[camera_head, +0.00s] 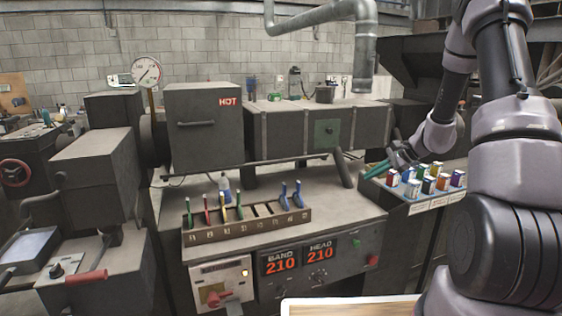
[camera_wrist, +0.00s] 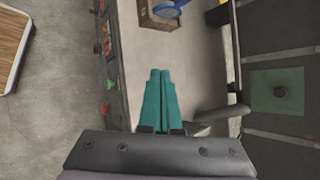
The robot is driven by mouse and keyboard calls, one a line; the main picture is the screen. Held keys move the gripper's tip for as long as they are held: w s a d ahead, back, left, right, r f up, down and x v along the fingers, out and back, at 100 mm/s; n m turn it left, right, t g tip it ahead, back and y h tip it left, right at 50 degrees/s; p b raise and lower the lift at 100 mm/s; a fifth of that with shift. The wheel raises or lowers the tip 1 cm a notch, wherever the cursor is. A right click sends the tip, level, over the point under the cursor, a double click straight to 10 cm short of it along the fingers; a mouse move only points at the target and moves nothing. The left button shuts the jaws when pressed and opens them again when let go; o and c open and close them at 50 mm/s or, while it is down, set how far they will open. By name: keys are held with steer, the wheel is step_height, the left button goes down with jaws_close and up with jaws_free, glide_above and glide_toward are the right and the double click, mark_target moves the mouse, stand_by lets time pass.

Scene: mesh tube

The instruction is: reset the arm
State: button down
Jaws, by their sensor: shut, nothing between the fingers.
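My gripper (camera_head: 376,168) is at the right in the head view, held out from my arm over the right end of the machine's bench. Its teal fingers (camera_wrist: 160,101) are pressed together in the wrist view, with nothing between them. They point over the bare grey bench top (camera_wrist: 203,70), with the panel edge and its red and green buttons to one side. The gripper appears close to the left end of a tray of small coloured boxes (camera_head: 399,206). I cannot tell its exact height above the bench.
A slotted rack (camera_head: 250,231) with coloured upright tools stands on the bench. A diagonal leg (camera_head: 343,170) of the machine and the barrel housing (camera_head: 318,127) are close to my gripper. A control panel reading 210 twice (camera_head: 307,262) faces front. A wood-topped surface (camera_head: 350,307) is at the bottom.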

steer(key=s+a+r+n+h, duration=0.1)
steer(key=s+a+r+n, duration=0.2)
steer(key=s+r, duration=0.55)
steer(key=s+a+r+n+h, duration=0.1)
steer(key=s+a+r+n, duration=0.3)
steer(key=r, duration=0.7)
steer(key=s+d+r+n+t+h, duration=0.1)
steer(key=s+r, duration=0.3)
steer(key=s, duration=0.4)
steer(key=s+r+n+t+h, duration=0.1)
steer(key=s+r+n+h, duration=0.1)
steer(key=s, duration=0.7)
steer(key=shift+d+r+h, duration=0.35)
steer(key=shift+r+h, duration=0.25)
steer(key=shift+r, duration=0.3)
steer(key=shift+s, duration=0.1)
